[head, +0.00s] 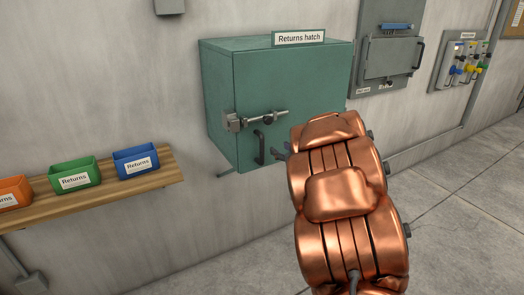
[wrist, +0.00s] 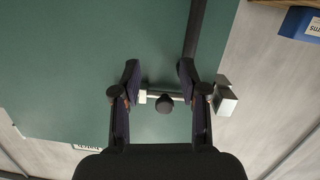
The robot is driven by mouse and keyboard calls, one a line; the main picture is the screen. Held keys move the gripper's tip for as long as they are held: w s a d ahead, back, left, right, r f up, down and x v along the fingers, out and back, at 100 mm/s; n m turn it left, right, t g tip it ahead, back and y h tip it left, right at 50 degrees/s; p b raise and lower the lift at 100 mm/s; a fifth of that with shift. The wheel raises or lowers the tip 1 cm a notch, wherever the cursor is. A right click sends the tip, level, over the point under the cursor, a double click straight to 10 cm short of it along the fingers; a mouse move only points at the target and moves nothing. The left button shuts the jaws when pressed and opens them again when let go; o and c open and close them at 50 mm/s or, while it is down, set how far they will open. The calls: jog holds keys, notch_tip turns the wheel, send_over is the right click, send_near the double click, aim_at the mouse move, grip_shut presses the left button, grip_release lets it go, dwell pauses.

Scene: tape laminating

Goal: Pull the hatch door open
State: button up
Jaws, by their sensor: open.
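The hatch (head: 300,80) is a green wall box labelled "Returns hatch"; its door looks shut. A black upright bar handle (head: 259,147) is low on the door's left side. A metal bolt with a dark knob (head: 268,120) lies across the door above it, running toward a block at the left edge. My gripper (head: 280,153) is right of the handle, mostly hidden by my arm. In the wrist view, my gripper (wrist: 158,75) is open and empty before the green door (wrist: 80,60). The handle (wrist: 197,28) runs down near the right fingertip; the bolt (wrist: 165,98) shows between the fingers.
A wooden shelf (head: 110,194) at left holds orange, green and blue bins labelled "Returns". Grey wall panels (head: 392,55) are right of the hatch. Open floor (head: 455,220) lies at right.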

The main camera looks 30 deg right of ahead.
aim_at(262, 161)
jog(key=y, duration=0.1)
jog(key=a+f+t+y, duration=0.1)
jog(key=a+n+y, duration=0.1)
jog(key=y, duration=0.1)
jog(key=shift+w+a+f+t, duration=0.15)
jog(key=shift+w+f+t, duration=0.1)
jog(key=shift+w+t, duration=0.05)
jog(key=shift+w+a+f+p, duration=0.1)
jog(key=shift+w+a, duration=0.1)
jog(key=shift+w, duration=0.9)
jog(key=shift+w+a+r+p, duration=0.1)
jog(key=shift+w+a+p, duration=0.1)
jog(key=shift+w, duration=0.85)
jog(key=shift+w+a+f+p, duration=0.1)
jog(key=shift+w+a, duration=0.1)
jog(key=shift+w, duration=0.9)
jog(key=shift+c, duration=0.4)
grip_shut()
